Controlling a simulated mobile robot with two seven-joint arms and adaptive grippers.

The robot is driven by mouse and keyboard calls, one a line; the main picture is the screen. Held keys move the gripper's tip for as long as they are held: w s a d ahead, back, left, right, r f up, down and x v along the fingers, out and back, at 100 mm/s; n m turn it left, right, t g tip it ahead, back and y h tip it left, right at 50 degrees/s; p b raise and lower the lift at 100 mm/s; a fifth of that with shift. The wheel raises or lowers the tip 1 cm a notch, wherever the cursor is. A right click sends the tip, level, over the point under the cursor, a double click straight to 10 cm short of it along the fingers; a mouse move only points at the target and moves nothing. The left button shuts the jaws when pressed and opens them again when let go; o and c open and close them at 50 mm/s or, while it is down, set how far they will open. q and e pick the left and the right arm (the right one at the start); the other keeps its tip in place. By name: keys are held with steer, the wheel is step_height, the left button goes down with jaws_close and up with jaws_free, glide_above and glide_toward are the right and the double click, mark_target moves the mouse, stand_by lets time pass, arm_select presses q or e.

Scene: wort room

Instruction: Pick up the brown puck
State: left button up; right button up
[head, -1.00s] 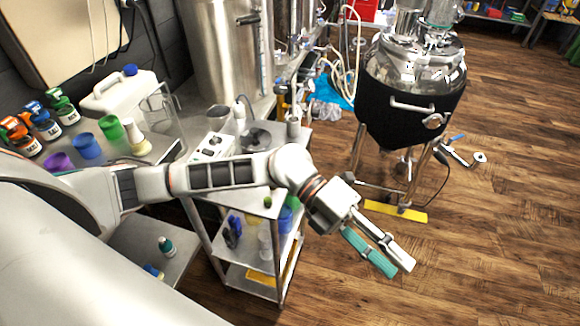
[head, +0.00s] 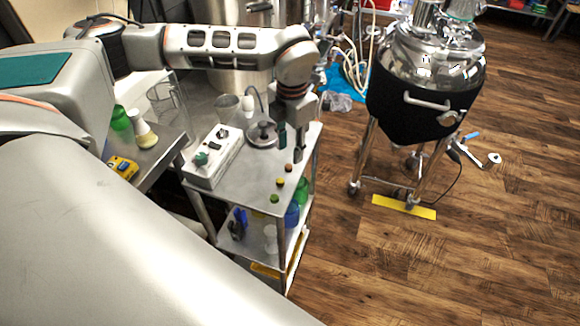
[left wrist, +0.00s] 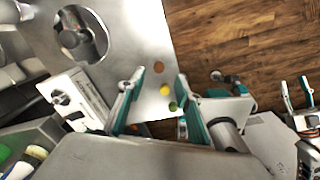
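The brown puck (head: 288,167) lies on the top shelf of a steel cart (head: 247,182). It is the farthest of three small pucks in a row, near the right edge. The yellow puck (head: 280,181) and green puck (head: 274,198) lie nearer. In the left wrist view the brown puck (left wrist: 158,67) lies beyond the fingertips, with nothing on it. My left gripper (head: 291,150) points down over the cart just behind the brown puck; its fingers are apart and empty (left wrist: 156,92). My right gripper (left wrist: 298,92) shows only at the right of the left wrist view, fingers apart.
A white hotplate-like device (head: 214,157) and a round metal item (head: 262,134) stand on the cart. A black-jacketed steel vessel (head: 420,95) stands on legs to the right. A side bench (head: 150,158) holds bottles.

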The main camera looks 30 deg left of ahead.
mark_target(289, 166)
arm_select(q)
step_height(289, 166, down, 6)
steer(key=shift+a, duration=0.15)
stand_by(0.3)
steer(key=c, duration=0.7)
